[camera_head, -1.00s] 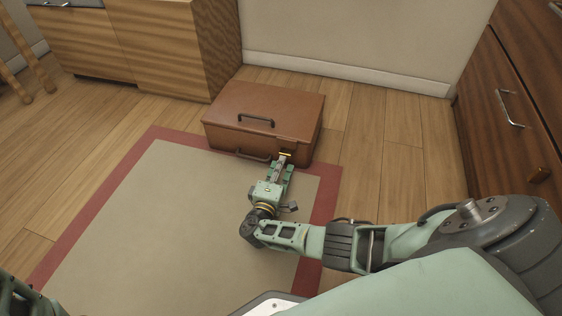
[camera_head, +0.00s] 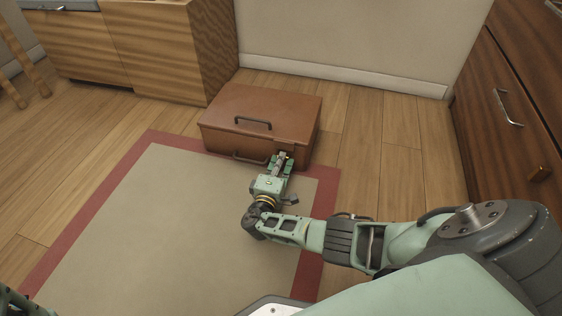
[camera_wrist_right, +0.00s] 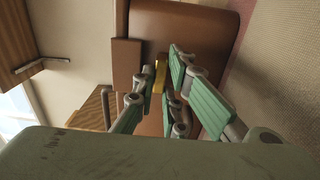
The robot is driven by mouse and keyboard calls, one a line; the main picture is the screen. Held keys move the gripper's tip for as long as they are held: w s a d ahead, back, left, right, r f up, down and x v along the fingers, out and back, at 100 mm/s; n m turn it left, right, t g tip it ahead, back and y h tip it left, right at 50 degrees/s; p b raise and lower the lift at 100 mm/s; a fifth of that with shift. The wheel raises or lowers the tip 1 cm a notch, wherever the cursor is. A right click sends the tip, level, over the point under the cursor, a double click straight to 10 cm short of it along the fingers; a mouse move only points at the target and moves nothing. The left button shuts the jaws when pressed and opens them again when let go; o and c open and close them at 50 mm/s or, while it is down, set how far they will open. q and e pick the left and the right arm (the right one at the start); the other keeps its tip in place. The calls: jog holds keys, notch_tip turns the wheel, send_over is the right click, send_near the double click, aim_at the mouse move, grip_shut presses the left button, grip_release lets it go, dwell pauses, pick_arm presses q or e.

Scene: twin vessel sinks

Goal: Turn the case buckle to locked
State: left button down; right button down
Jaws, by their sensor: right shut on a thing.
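The brown case (camera_head: 262,110) lies on the floor at the far edge of the rug, with a dark handle on its lid and another on its front. The brass-yellow buckle (camera_wrist_right: 158,74) is on the case's front, near its right end in the head view. My right gripper (camera_head: 281,157) reaches the case front there. In the right wrist view its fingers (camera_wrist_right: 160,82) are on both sides of the buckle, shut on it. The fingers hide part of the buckle, so its turn angle is hard to read. Only a bit of my left arm shows at the lower left corner.
A beige rug (camera_head: 170,215) with a red border lies in front of the case. A wooden cabinet (camera_head: 165,50) stands behind left, dark drawers (camera_head: 520,110) stand at the right. The wall is behind the case. Bare floor is free right of the case.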

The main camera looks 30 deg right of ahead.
jog(key=shift+n, duration=0.5)
jog(key=n, duration=0.3)
jog(key=shift+n, duration=0.4)
jog(key=n+p, duration=0.1)
jog(key=n, duration=0.8)
jog(key=shift+a+n+p, duration=0.1)
jog(key=shift+n+p, duration=0.3)
jog(key=shift+n, duration=1.6)
jog(key=shift+f+n, duration=0.1)
jog(key=shift+n, duration=0.2)
jog(key=c, duration=2.1)
grip_release()
